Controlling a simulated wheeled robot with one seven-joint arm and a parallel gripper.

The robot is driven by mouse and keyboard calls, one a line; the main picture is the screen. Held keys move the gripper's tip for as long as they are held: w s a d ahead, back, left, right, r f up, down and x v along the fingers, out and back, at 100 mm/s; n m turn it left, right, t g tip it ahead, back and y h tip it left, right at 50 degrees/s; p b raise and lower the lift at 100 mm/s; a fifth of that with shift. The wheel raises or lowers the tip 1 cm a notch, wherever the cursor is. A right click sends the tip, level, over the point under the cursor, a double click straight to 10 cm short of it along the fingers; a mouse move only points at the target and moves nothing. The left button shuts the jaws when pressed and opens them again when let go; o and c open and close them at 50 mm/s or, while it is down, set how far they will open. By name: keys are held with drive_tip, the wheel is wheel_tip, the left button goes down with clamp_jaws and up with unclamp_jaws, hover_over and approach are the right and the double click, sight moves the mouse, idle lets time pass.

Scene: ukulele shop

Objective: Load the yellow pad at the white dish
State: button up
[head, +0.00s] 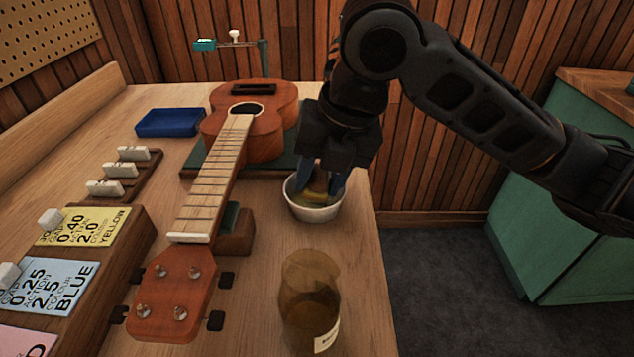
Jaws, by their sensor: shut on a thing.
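The white dish (313,210) stands on the bench to the right of the ukulele, near the bench's right edge. My gripper (320,187) points down over the dish, with its blue-tipped fingers at or inside the rim. It is shut on a small yellowish pad (318,188) between the fingers. The pad is partly hidden by the fingers, and I cannot tell whether it touches the yellowish contents of the dish. A yellow card (92,228) lettered YELLOW lies on a wooden block at the left.
A ukulele (247,128) lies along the bench, its neck on a wooden rest (236,238). An amber jar (310,305) stands in front of the dish. A blue tray (171,122), a rack of pale blocks (122,172) and a blue card (48,286) are at left. A green cabinet (560,220) stands right.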

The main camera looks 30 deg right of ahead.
sight(320, 172)
drive_tip(key=shift+r+p, duration=1.85)
drive_tip(key=shift+r, duration=1.05)
drive_tip(key=shift+r, duration=0.1)
drive_tip(key=shift+r+p, duration=1.4)
drive_tip(key=shift+r, duration=0.5)
